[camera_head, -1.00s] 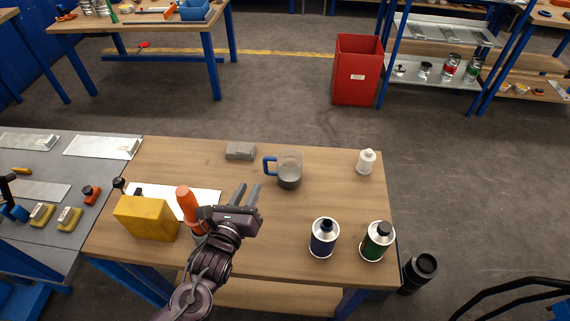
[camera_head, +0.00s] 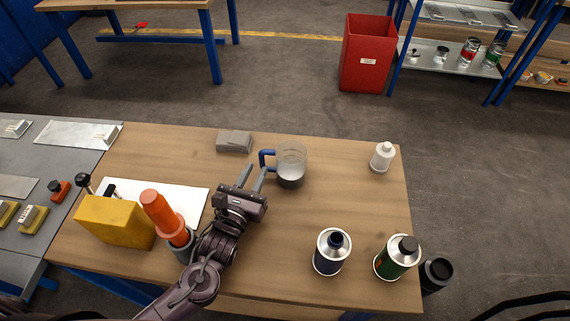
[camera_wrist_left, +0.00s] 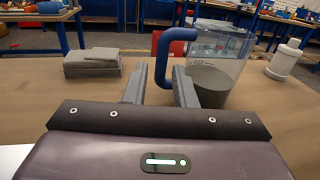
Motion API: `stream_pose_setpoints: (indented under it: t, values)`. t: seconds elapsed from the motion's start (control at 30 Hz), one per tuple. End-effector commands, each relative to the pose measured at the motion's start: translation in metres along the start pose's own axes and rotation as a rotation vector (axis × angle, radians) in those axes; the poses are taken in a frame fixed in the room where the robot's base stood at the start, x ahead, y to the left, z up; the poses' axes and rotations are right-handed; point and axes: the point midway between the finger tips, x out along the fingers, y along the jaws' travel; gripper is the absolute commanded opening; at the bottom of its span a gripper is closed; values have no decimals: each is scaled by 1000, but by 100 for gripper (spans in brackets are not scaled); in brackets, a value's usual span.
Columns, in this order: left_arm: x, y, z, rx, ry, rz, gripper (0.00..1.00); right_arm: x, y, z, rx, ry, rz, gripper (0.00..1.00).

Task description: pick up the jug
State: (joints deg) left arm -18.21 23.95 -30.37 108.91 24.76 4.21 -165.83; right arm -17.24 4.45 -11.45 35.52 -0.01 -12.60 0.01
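The jug (camera_head: 291,166) is a clear cup with a blue handle and a dark grey lower part, standing upright on the wooden table. Its handle (camera_head: 264,158) points left in the head view. My left gripper (camera_head: 254,179) is open, with its fingers pointing at the handle side. In the left wrist view the jug (camera_wrist_left: 222,62) stands just ahead and right, and the handle shows beyond and between the open fingertips (camera_wrist_left: 161,84). I cannot tell whether a finger touches it. My right gripper is not in view.
A grey block (camera_head: 234,141) lies left of the jug. A yellow box (camera_head: 115,222) and an orange-topped object (camera_head: 162,215) are at the left.

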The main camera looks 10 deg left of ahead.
Motion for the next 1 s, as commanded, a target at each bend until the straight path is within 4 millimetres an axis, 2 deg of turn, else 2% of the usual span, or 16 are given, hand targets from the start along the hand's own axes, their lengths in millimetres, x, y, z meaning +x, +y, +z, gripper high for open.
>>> stream_pose_setpoints:
  t: [0.3,0.43,0.53,0.77,0.93,1.0]
  values:
    - [43,-2,7,-4,-2,3,24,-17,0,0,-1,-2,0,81]
    - [60,-2,4,-2,0,1,24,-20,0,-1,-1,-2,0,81]
    - [67,-2,3,-1,0,0,24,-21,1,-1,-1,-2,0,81]
    - [68,-2,2,-1,1,0,24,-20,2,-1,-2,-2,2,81]
    - [67,-2,2,-1,1,0,2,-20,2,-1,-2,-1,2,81]
    - [67,-2,2,-1,1,-1,0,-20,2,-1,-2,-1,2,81]
